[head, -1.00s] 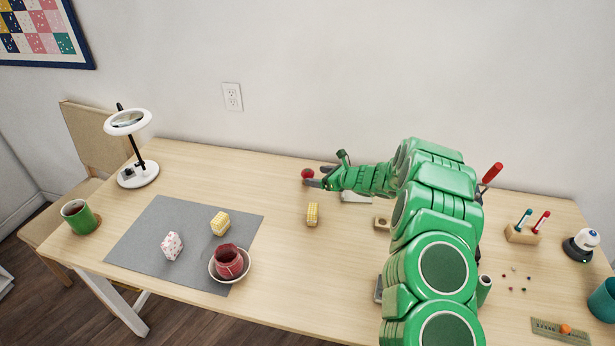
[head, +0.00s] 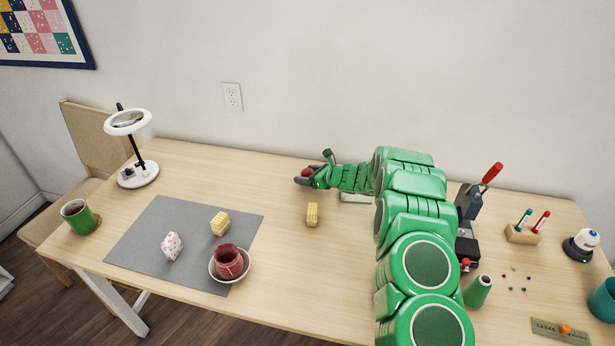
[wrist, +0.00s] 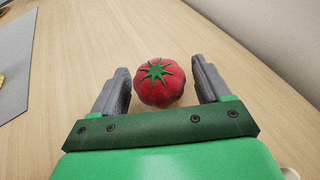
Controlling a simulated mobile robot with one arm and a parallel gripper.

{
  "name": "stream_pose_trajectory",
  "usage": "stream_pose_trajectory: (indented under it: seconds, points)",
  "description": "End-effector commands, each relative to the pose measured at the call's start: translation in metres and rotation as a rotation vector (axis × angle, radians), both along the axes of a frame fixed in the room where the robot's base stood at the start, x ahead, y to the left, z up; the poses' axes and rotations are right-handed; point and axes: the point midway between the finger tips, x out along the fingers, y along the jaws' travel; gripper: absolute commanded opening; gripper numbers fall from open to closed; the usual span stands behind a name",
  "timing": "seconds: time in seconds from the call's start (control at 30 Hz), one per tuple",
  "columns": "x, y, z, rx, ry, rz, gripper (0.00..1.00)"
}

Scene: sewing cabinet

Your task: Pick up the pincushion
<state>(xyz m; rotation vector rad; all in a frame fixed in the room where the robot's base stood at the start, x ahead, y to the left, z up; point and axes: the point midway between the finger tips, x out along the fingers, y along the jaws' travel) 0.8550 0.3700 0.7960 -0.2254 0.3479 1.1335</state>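The pincushion (wrist: 159,82) is a red tomato shape with a green star-like top. In the wrist view it sits on the table between the two grey fingers of my gripper (wrist: 160,88), with a gap on each side. The gripper is open around it. In the head view the pincushion (head: 306,171) is near the back of the table, partly hidden by my gripper (head: 304,176).
A yellow patterned block (head: 312,214) stands in front of my gripper. A grey mat (head: 150,225) with two blocks and a bowl (head: 213,272) lies to the left. A black press with a red-tipped lever (head: 468,203) stands right of my arm. The table left of the gripper is clear.

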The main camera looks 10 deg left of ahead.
Motion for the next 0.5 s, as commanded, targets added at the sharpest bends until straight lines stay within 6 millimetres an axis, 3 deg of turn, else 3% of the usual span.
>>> stream_pose_trajectory:
  seconds: [0.03,0.3,0.5]
  points:
    - [-0.0001,0.0,-0.0001,0.0,0.0,0.0,0.68]
    - [-0.0003,0.0,-0.0004,-0.001,0.0,0.0,0.27]
    - [-0.0004,0.0,-0.0005,-0.001,0.001,0.001,0.25]
